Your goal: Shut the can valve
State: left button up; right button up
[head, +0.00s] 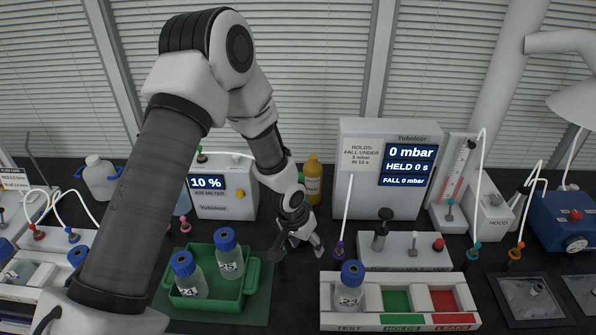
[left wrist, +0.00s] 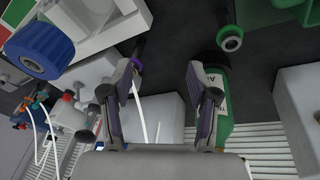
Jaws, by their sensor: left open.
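A green can (left wrist: 217,110) with a pale label shows in the left wrist view, partly behind the right-hand finger. A dark part tops it, and a round green-grey ring (left wrist: 230,39) shows just beyond; I cannot tell whether this is its valve. In the head view I cannot make the can out; my left arm and gripper cover that area. My left gripper (head: 299,248) hangs fingers down between the green tray and the test rack. Its fingers are apart and empty in the left wrist view (left wrist: 161,75). My right gripper is out of view.
A green tray (head: 253,276) with two blue-capped bottles stands at left. The test rack (head: 400,320) at right holds one bottle (head: 349,287). A purple connector (head: 338,251) with a white tube stands close to the gripper. The pressure display (head: 409,152) reads 0 mbar.

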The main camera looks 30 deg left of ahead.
pick_arm(q)
jog(key=w+a+r+t+y, duration=0.1)
jog(key=w+a+r, duration=0.35)
jog(key=r, duration=0.45)
jog(key=w+a+r+t+y, duration=0.1)
jog(key=w+a+r, duration=0.3)
jog(key=a+r, duration=0.3)
jog(key=shift+n, duration=0.3)
jog(key=w+f+p, duration=0.1)
jog(key=w+d+f+p, duration=0.1)
jog(key=f, duration=0.1)
jog(key=f+p, duration=0.1)
jog(key=shift+w+d+f, duration=0.15)
jog(key=shift+w+f, duration=0.25)
jog(key=shift+f, duration=0.4)
jog(key=shift+s, duration=0.1)
jog(key=shift+c, duration=0.7)
grip_shut()
